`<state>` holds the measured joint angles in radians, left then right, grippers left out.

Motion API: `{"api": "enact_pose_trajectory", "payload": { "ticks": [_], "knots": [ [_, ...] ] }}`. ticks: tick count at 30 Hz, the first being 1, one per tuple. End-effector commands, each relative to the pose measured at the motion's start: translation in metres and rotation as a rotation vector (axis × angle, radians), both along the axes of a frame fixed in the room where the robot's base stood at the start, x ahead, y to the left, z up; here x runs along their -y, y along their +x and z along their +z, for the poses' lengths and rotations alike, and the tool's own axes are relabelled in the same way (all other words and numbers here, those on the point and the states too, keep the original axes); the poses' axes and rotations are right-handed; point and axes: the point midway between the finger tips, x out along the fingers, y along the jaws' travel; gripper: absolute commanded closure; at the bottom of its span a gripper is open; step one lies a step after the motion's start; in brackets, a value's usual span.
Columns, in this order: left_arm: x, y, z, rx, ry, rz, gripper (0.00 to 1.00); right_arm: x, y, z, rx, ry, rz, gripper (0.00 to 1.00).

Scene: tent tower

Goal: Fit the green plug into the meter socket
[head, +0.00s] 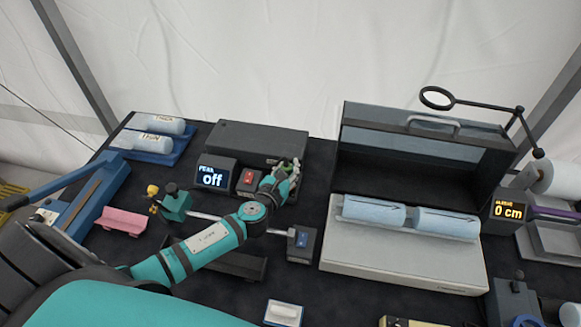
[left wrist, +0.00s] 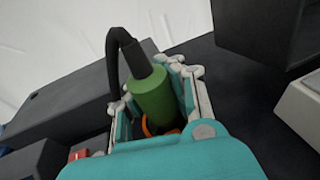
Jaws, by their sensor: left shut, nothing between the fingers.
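My left gripper (head: 288,168) is at the front right of a long dark box, right of a red-switch box. The green plug (left wrist: 152,97) shows upright in the left wrist view, with a black cable bending from its top and an orange ring at its lower end. The fingers (left wrist: 160,105) appear on both sides of the plug, but they are shut with no grip on it. The plug's lower end and any socket under it are hidden by my gripper. A small display reading "off" (head: 212,177) stands left of the switch box (head: 248,181). My right gripper is out of view.
The long dark box (head: 255,140) stands behind my gripper. A large open dark case (head: 425,140) and a pale base with blue rolls (head: 400,258) lie to the right. A metal rod runs under my left arm to a dark block (head: 302,243).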

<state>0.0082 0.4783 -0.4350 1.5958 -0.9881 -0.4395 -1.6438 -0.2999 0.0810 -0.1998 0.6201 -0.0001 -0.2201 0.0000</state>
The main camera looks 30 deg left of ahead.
Motion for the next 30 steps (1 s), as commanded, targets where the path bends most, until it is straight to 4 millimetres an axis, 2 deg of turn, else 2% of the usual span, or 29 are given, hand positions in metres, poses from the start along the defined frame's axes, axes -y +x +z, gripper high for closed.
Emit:
{"api": "enact_pose_trajectory", "payload": {
  "ticks": [8, 17, 26, 30],
  "knots": [
    [0.000, 0.000, -0.007, 0.000, 0.000, 0.000, 1.00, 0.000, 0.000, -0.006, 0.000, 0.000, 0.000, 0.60],
    [0.002, -0.001, -0.009, -0.005, -0.002, -0.003, 0.62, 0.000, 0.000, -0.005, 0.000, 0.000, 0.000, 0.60],
    [0.001, -0.002, -0.009, -0.007, -0.002, -0.003, 0.62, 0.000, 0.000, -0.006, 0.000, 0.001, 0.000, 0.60],
    [0.001, -0.001, 0.005, 0.000, 0.000, -0.003, 0.62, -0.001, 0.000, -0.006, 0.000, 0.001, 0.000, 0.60]
  ]
}}
